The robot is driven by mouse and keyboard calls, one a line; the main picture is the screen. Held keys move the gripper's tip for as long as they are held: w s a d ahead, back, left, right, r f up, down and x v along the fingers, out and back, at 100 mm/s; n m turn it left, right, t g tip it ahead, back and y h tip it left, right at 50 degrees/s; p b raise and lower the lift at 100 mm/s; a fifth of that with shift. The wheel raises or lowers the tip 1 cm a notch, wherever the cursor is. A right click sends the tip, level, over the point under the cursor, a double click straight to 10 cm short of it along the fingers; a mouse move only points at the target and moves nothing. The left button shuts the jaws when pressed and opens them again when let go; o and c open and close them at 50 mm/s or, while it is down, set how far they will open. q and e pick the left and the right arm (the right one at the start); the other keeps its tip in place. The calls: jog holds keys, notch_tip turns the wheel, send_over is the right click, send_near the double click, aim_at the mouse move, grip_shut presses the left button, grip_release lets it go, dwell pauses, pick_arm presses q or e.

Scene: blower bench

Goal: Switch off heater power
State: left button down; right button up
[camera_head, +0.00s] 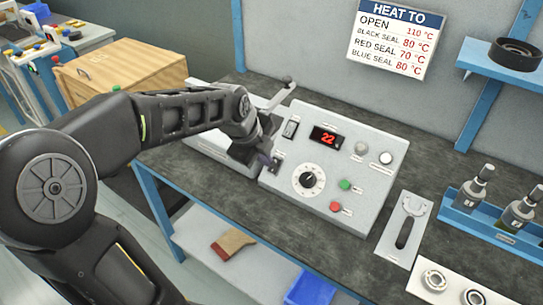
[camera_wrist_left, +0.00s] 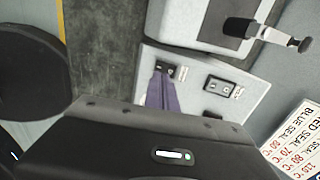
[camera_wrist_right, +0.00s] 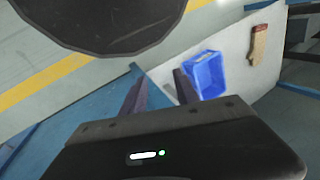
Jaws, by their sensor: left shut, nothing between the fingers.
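The grey control box (camera_head: 335,155) on the bench has a red display (camera_head: 327,136) reading 22. A second black switch (camera_head: 276,165) lies at the box's lower left edge. In the left wrist view, these are the larger switch (camera_wrist_left: 220,86) and the smaller switch (camera_wrist_left: 166,69). Their labels are too small to read. My left gripper (camera_head: 268,161) is shut and empty, its tips (camera_wrist_left: 160,76) right at the smaller switch; I cannot tell whether they touch. My right gripper (camera_wrist_right: 158,84) is open and empty, away from the box.
The box also carries a dial (camera_head: 309,180), a green button (camera_head: 345,185) and a red button (camera_head: 336,206). A grey device with a lever (camera_head: 282,97) stands behind my left gripper. A slotted plate (camera_head: 403,230) and blue rack (camera_head: 490,232) stand at right.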

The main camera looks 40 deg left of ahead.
aim_at(276, 162)
pick_arm(q)
jog(key=shift+w+f, duration=0.55)
jog(key=shift+w, duration=0.2)
jog(key=shift+w+f, duration=0.5)
jog(key=shift+w, duration=0.2)
jog(key=shift+w+f, duration=0.3)
jog(key=shift+w, duration=0.05)
jog(key=shift+w+r, duration=0.1)
jog(key=shift+s+f+b, duration=0.2)
jog(key=shift+s+b, duration=0.25)
jog(key=shift+s, duration=0.3)
jog(key=shift+r, duration=0.1)
